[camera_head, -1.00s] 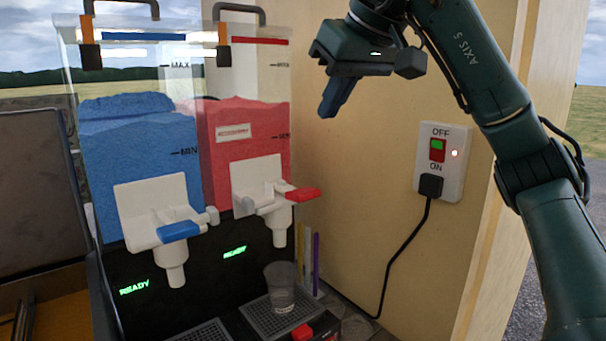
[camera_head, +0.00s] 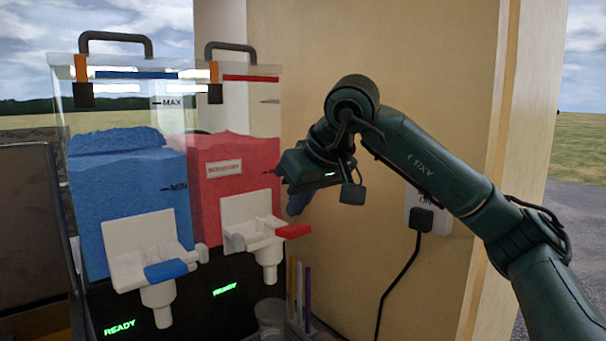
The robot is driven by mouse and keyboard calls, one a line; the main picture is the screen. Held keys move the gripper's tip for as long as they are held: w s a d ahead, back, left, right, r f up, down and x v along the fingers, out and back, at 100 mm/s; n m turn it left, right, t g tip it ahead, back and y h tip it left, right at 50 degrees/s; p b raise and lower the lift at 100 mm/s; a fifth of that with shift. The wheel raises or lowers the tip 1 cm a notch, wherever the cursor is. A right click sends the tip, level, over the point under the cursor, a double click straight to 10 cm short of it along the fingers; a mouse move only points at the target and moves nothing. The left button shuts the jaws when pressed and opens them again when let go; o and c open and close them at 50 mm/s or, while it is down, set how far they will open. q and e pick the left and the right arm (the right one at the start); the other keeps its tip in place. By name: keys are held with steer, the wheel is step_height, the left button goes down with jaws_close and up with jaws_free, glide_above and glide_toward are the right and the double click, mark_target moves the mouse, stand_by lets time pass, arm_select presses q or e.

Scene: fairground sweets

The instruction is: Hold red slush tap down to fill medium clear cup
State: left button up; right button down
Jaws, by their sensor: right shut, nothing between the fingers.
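The red slush tap (camera_head: 293,231) is a red lever on a white spout housing, low on the front of the red slush tank (camera_head: 232,190). The medium clear cup (camera_head: 271,314) stands upright below the red spout, near the bottom edge of the view; its lower part is cut off. My right gripper (camera_head: 296,203) is shut and empty, pointing down just above the red lever, with a small gap between them. The arm comes in from the right. My left gripper is not in view.
The blue slush tank (camera_head: 128,190) with its blue lever (camera_head: 166,270) stands to the left. Straws (camera_head: 299,290) stand right of the cup. A wooden wall (camera_head: 420,90) rises behind, with a socket and plug (camera_head: 421,218) partly hidden by my arm.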

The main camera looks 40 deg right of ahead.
steer(key=shift+s+f, duration=0.2)
steer(key=shift+f, duration=0.5)
